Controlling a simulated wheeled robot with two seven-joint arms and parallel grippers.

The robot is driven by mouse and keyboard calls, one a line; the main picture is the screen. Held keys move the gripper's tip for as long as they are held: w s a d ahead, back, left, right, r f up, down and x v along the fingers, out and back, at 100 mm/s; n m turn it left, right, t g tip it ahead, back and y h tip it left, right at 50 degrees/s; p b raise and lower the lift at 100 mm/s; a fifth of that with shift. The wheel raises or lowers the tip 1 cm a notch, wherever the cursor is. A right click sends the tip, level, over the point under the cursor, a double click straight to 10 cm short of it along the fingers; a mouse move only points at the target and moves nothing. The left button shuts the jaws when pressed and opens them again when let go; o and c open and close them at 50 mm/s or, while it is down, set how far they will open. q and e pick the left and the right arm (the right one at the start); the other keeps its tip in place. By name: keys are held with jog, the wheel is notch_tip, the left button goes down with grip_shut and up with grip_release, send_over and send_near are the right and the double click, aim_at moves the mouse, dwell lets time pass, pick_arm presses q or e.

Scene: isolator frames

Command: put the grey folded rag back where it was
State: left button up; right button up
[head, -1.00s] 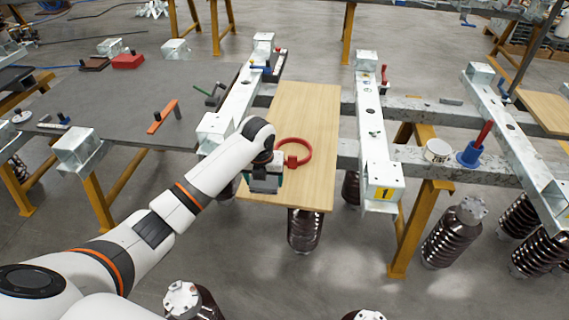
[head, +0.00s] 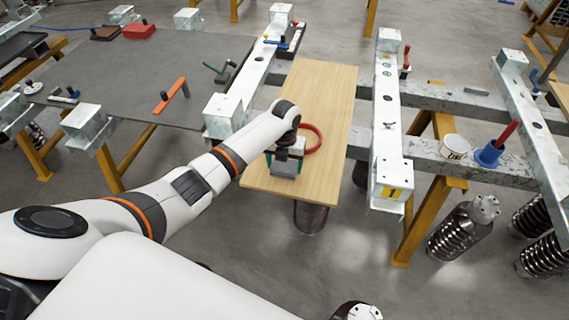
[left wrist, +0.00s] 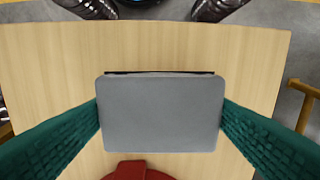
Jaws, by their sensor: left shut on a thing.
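The grey folded rag (left wrist: 160,112) is a flat grey block between the two teal fingers of my left gripper (left wrist: 160,116) in the left wrist view. The fingers press on its two short sides. In the head view my left gripper (head: 286,160) points down over the near part of a light wooden board (head: 322,95). The rag (head: 285,171) shows only in part below it. I cannot tell whether the rag touches the board. My right gripper is not in view.
A galvanised beam (head: 386,110) runs to the right of the board. The board's far half is clear.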

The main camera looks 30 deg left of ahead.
aim_at(284, 165)
pick_arm(q)
jog(key=shift+f, duration=0.35)
jog(key=o, duration=0.9)
jog(key=shift+r, duration=0.1)
notch_tip(284, 165, up, 12)
jog(key=shift+f+b, duration=0.1)
jog(key=shift+b, duration=0.3)
